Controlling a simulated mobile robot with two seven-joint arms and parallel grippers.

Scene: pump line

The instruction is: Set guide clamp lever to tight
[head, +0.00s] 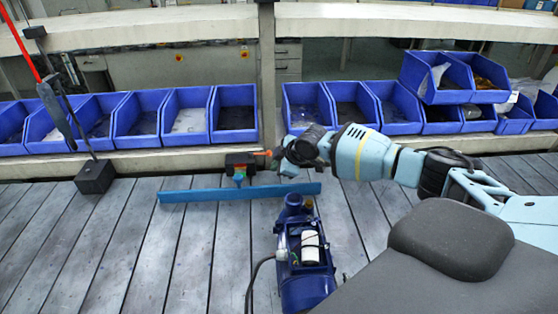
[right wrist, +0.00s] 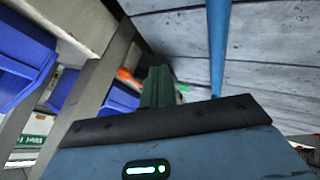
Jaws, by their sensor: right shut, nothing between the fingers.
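The guide clamp is a dark block (head: 240,161) at the far edge of the slatted deck, with a small green and orange piece below it. Its orange lever (head: 262,153) points right, toward my right gripper; an orange tip, likely the lever (right wrist: 127,76), shows in the right wrist view. The blue guide rail (head: 205,195) runs in front of the clamp and also shows in the right wrist view (right wrist: 218,45). My right gripper (head: 277,163) is shut and empty, just right of the lever; whether they touch is unclear. Its dark green fingers (right wrist: 157,86) show close up. My left gripper is out of view.
A blue pump (head: 306,276) with a cable stands on the deck in front of the rail. Blue bins (head: 235,115) line the shelf behind. A black block stand (head: 94,177) with a rod is at the left.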

